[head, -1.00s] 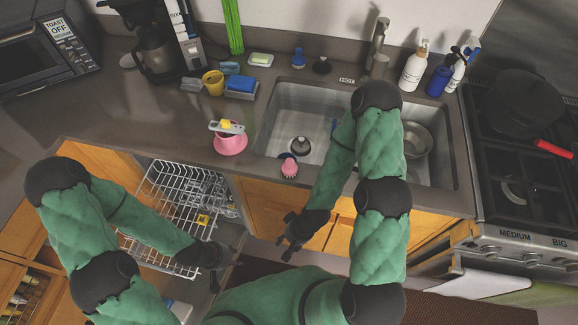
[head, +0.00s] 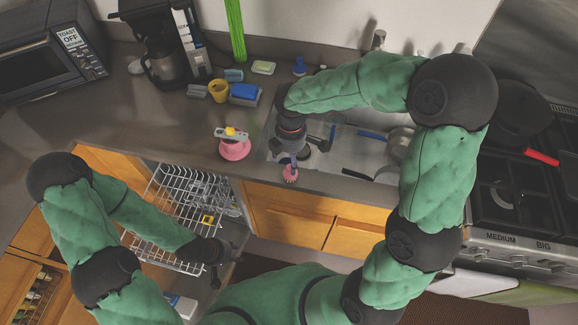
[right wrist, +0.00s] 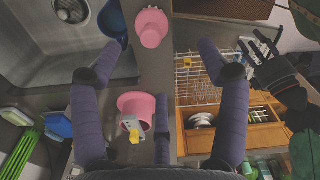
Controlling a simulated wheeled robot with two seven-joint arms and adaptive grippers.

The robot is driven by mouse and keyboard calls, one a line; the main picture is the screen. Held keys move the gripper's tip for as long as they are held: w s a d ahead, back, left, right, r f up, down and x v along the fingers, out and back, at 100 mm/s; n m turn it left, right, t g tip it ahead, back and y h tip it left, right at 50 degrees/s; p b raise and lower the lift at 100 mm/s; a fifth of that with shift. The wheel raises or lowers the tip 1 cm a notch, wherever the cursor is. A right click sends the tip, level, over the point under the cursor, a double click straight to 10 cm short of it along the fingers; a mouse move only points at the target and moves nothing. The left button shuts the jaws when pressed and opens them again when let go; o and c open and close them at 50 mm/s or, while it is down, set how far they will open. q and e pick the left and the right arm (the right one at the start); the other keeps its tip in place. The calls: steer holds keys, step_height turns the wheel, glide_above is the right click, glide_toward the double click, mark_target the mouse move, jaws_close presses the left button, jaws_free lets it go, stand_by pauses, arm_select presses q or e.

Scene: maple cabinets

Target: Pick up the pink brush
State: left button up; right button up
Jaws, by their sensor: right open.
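The pink brush (head: 290,174) stands on the counter's front strip beside the sink. In the right wrist view the pink brush (right wrist: 151,28) is a round pink shape ahead of the fingertips. My right gripper (head: 305,147) is over the sink's left edge, just behind the brush. In the right wrist view my right gripper (right wrist: 163,46) is open and empty, its fingers spread wide, with the brush a little beyond their tips. My left gripper (head: 224,262) is low by the dishwasher rack, far from the brush. Its fingers look spread and empty in the right wrist view (right wrist: 264,46).
A dark blue item (right wrist: 117,20) lies next to the brush. The sink (head: 352,153) holds pans. The dishwasher rack (head: 165,224) is pulled out below. The counter's left front is clear.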

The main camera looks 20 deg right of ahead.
mark_target(290, 167)
steer(key=shift+w+d+r, duration=0.2)
steer(key=shift+w+r, duration=0.1)
steer(key=shift+r, duration=0.1)
step_height(290, 167, down, 11)
steer(key=shift+w+r+b, duration=0.15)
steer(key=shift+r+b, duration=0.05)
steer(key=shift+b, duration=1.05)
arm_select(q)
steer(key=shift+w+f, duration=0.2)
steer(key=shift+f, duration=0.4)
steer(key=shift+w+f, duration=0.15)
steer(key=shift+f, duration=0.45)
arm_select(e)
steer(key=c, duration=1.2)
